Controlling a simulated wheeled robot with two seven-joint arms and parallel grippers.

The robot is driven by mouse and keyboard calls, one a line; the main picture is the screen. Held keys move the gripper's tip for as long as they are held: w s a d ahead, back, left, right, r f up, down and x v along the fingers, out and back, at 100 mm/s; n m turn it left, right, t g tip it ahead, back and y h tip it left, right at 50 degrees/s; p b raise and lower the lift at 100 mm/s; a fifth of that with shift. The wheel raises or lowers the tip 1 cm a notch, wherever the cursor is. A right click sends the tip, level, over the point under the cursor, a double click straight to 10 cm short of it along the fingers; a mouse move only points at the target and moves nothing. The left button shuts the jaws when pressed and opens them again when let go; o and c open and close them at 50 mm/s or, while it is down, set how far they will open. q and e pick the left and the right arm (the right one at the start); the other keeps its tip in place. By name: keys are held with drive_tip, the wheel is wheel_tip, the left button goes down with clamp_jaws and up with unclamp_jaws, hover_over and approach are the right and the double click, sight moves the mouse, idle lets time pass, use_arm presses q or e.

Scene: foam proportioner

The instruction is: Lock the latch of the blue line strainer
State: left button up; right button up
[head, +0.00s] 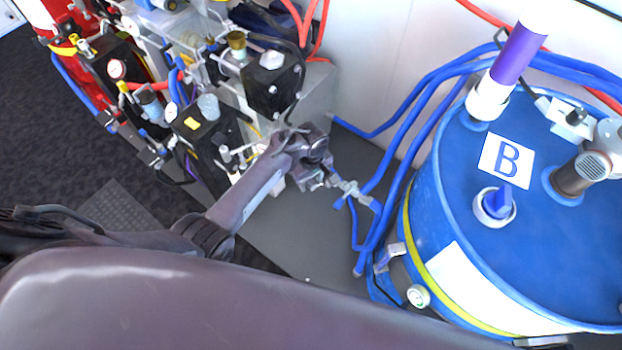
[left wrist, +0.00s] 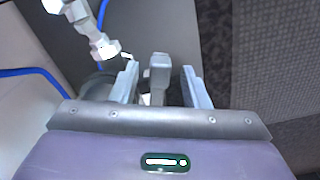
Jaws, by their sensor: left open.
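My left gripper (head: 318,172) reaches in from the left, beside a silvery fitting (head: 352,190) on the blue hoses, which I take to be the blue line strainer. In the left wrist view the two fingers of the left gripper (left wrist: 160,80) stand apart. A grey upright piece, likely the latch (left wrist: 158,68), shows between them, with a gap on each side. Pale metal fittings (left wrist: 82,28) are at the upper left of that view. The latch's exact position is hidden in the head view by the gripper. My right gripper is not in view.
A blue drum marked B (head: 507,160) stands at the right. Blue hoses (head: 400,140) run between it and the fitting. A crowded machine with valves and gauges (head: 200,100) fills the upper left. The grey floor plate (head: 295,235) is clear.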

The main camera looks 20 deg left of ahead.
use_arm(q)
drive_tip(key=shift+c, duration=0.4)
clamp_jaws()
drive_tip(key=shift+s+a+r+m+p, duration=0.2)
drive_tip(key=shift+s+m+p, duration=0.05)
drive_tip(key=shift+m+p, duration=0.65)
drive_tip(key=shift+s+a+f+m+p, duration=0.15)
drive_tip(key=shift+a+m+p, duration=0.55)
drive_tip(key=shift+m, duration=1.35)
drive_tip(key=shift+s+a+m+p, duration=0.15)
drive_tip(key=shift+a+m+p, duration=0.5)
drive_tip(key=shift+m, duration=1.35)
drive_tip(key=shift+s+a+f+m+p, duration=0.15)
drive_tip(key=shift+a+m+p, duration=0.55)
drive_tip(key=shift+m, duration=1.35)
drive_tip(key=shift+a+r, duration=0.1)
drive_tip(key=shift+o, duration=0.4)
unclamp_jaws()
